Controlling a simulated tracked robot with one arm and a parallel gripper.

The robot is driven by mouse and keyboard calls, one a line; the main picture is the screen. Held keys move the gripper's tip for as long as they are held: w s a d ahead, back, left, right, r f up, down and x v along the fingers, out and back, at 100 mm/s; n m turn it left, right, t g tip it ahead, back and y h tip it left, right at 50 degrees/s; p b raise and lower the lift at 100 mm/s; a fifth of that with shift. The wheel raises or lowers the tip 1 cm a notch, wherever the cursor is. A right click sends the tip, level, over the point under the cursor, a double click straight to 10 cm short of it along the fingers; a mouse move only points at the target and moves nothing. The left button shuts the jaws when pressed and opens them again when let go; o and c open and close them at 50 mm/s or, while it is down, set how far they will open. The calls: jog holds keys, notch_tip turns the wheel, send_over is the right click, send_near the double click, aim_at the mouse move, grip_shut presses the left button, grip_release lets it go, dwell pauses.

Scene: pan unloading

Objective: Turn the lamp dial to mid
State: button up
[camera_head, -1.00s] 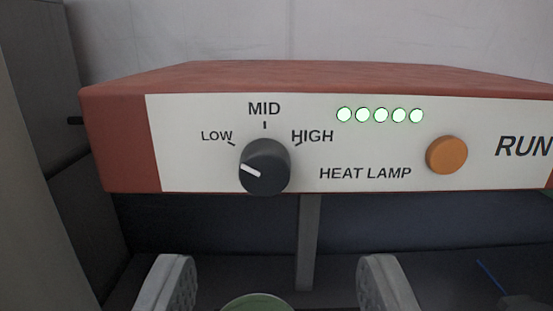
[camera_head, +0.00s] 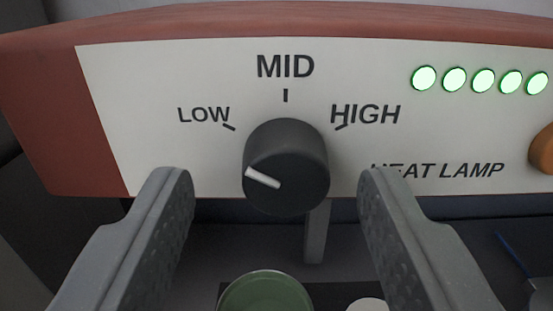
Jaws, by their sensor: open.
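The lamp dial (camera_head: 287,160) is a dark round knob on the white front panel (camera_head: 110,110) of a red-brown box. Its white pointer line (camera_head: 263,178) points left and slightly up, toward the LOW side and below the LOW tick. The labels LOW (camera_head: 204,115), MID (camera_head: 286,66) and HIGH (camera_head: 365,114) stand around the dial, with MID straight above. My gripper (camera_head: 276,185) is open. Its two grey fingers stand left and right of the dial, with a gap on each side, and nothing is between them but the view of the dial.
Several lit green lights (camera_head: 483,81) and an orange button (camera_head: 543,149) are on the panel at right. Below the panel, a green round thing (camera_head: 266,292) and a pale round thing (camera_head: 367,304) show at the bottom edge. A grey post (camera_head: 317,232) stands behind.

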jog(key=shift+w+r+p, duration=0.1)
jog(key=shift+w+p, duration=0.5)
jog(key=shift+p, duration=0.1)
jog(key=shift+w+d, duration=0.1)
jog(key=shift+w, duration=0.05)
jog(key=shift+p, duration=0.3)
jog(key=shift+d, duration=0.1)
